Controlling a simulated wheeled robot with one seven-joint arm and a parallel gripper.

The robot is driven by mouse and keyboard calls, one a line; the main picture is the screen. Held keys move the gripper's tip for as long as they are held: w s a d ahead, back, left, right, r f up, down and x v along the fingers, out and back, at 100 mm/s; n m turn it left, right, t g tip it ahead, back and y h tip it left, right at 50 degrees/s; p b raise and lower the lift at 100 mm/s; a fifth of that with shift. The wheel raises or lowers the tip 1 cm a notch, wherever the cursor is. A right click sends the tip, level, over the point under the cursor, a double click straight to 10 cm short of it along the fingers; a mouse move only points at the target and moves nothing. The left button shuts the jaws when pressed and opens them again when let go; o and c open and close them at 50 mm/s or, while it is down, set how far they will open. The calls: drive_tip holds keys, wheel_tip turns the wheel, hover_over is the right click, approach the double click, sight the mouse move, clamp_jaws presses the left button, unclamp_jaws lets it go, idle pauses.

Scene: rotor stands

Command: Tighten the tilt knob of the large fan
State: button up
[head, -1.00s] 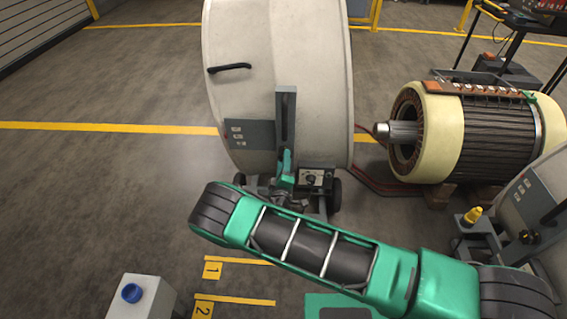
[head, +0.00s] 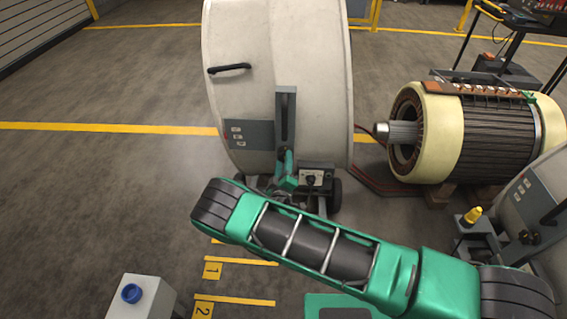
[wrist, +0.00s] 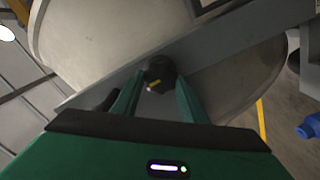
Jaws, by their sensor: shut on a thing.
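The large fan (head: 240,85), a big pale drum with a black handle, stands ahead of me in the head view. A grey tilt bracket (head: 285,110) runs up its side. In the wrist view the dark tilt knob (wrist: 159,68), with a small yellow mark, sits on the grey bracket bar (wrist: 205,48). My gripper (wrist: 158,84) is shut on the knob, with one green finger on each side. In the head view my gripper (head: 287,168) is at the lower end of the bracket, and the knob is hidden there.
A small control box (head: 316,178) is close to the right of my gripper. A large rotor (head: 495,138) lies to the right, with red cables between. A second fan (head: 535,195) stands at the right edge. A box with a blue button (head: 131,293) is at front left.

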drive_tip(key=o, duration=0.9)
drive_tip(key=shift+s+f, duration=0.1)
drive_tip(key=shift+f, duration=0.25)
drive_tip(key=shift+o, duration=0.7)
drive_tip(key=shift+r, duration=0.15)
drive_tip(key=s, duration=1)
drive_tip(key=shift+s+a, duration=0.15)
drive_tip(key=shift+s, duration=0.15)
